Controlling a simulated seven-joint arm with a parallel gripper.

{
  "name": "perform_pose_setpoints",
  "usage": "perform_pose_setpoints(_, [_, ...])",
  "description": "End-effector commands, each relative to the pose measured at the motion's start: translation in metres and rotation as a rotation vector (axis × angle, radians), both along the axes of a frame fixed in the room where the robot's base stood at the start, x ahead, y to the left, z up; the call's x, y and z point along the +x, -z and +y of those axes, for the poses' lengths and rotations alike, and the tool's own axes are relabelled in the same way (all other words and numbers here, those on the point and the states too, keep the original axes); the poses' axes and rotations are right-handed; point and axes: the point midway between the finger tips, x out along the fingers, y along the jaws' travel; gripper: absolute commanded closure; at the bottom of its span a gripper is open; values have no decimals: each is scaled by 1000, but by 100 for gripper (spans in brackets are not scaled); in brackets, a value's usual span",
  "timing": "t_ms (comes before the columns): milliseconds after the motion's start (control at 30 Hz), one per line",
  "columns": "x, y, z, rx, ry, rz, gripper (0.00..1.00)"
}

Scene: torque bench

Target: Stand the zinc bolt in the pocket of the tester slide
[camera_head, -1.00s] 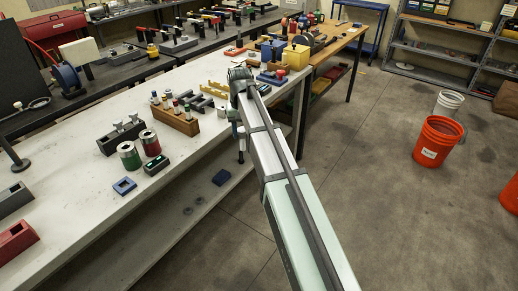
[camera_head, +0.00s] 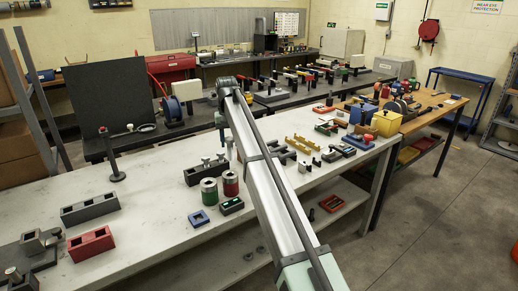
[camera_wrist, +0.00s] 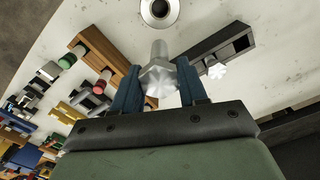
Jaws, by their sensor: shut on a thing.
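My gripper (camera_wrist: 158,92) is shut on a silver bolt (camera_wrist: 159,74) with a star-like head, taken to be the zinc bolt. The bolt is clear of the bench. In the head view, my gripper (camera_head: 228,152) hangs above the bench behind the red and green cans. A dark grey fixture (camera_head: 42,262) stands at the lower left of the head view. I cannot tell for certain which part is the tester slide; its pocket is not clearly seen.
A wooden rack (camera_wrist: 100,45) with coloured pieces is left of the bolt in the wrist view.

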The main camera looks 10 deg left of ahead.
Motion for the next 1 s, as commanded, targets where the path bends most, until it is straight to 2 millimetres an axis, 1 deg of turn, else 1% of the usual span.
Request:
perform_pose_setpoints(33, [-3, -4, 23, 0, -26, 0, 100])
perform_pose_setpoints(100, [-12, -8, 48, 0, -60, 0, 100])
perform_pose_setpoints(167, [-20, -10, 70, 0, -89, 0, 100])
perform_pose_setpoints(200, [-27, -11, 85, 0, -111, 0, 100])
perform_pose_setpoints(267, [-37, -12, 106, 0, -143, 0, 100])
perform_pose_setpoints(400, [-64, -14, 153, 0, -217, 0, 100])
perform_pose_setpoints(467, [-77, -15, 173, 0, -250, 0, 100])
perform_pose_setpoints(500, [-86, -15, 186, 0, -273, 0, 100])
perform_pose_setpoints(567, [-99, -15, 206, 0, -305, 0, 100])
perform_pose_setpoints(600, [-108, -16, 218, 0, -327, 0, 100])
perform_pose_setpoints(767, [-147, -17, 268, 1, -413, -1, 100])
perform_pose_setpoints(800, [-157, -17, 279, 1, -435, 0, 100])
perform_pose_setpoints(867, [-173, -18, 297, 1, -466, -1, 100])
perform_pose_setpoints(1000, [-211, -19, 336, 1, -541, -1, 100])
